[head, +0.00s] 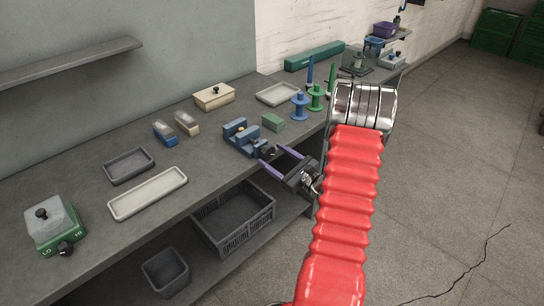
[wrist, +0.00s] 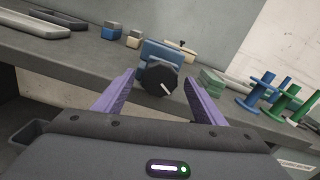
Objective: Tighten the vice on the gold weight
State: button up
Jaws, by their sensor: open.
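The blue vice (head: 240,137) sits near the front edge of the grey bench. Its black knob (wrist: 158,77) faces me over the bench edge, with a white mark on its face. My gripper (head: 271,156) is open. Its two purple fingers point at the knob, one on each side of it in the wrist view. I cannot tell how far the fingertips reach along the knob, and no contact shows. I cannot make out a gold weight; the vice's jaws are too small and partly hidden to tell what is between them.
A green block (head: 272,122) stands just right of the vice, with blue and green spools (head: 300,105) beyond. Small blue and beige blocks (head: 186,123) stand to its left. A dark crate (head: 235,218) sits on the shelf below.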

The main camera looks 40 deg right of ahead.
jog(key=shift+w, duration=0.65)
jog(key=shift+c, duration=0.5)
jog(key=c, duration=1)
